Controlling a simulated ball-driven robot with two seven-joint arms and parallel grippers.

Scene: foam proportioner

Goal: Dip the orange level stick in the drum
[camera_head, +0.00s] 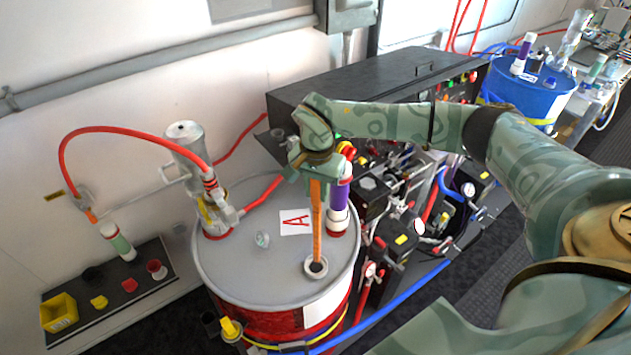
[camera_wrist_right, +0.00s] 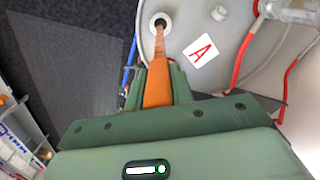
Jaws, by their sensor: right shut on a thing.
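The orange level stick (camera_head: 316,222) stands nearly upright over the red drum (camera_head: 275,325) with a grey lid marked A. Its lower end is at the round port (camera_head: 316,266) near the lid's front right edge and appears to be inside it. My right gripper (camera_head: 314,176) is shut on the stick's upper part, above the lid. In the right wrist view the stick (camera_wrist_right: 158,75) runs from between the green fingers (camera_wrist_right: 158,88) to the port (camera_wrist_right: 160,22). How deep its tip sits is hidden. My left gripper is not in view.
A purple-and-white cylinder (camera_head: 338,205) stands on the lid close to the stick. A pump with a red hose (camera_head: 135,132) is at the lid's left. Black equipment with valves and gauges crowds the right. A blue drum (camera_head: 535,95) stands at the back right.

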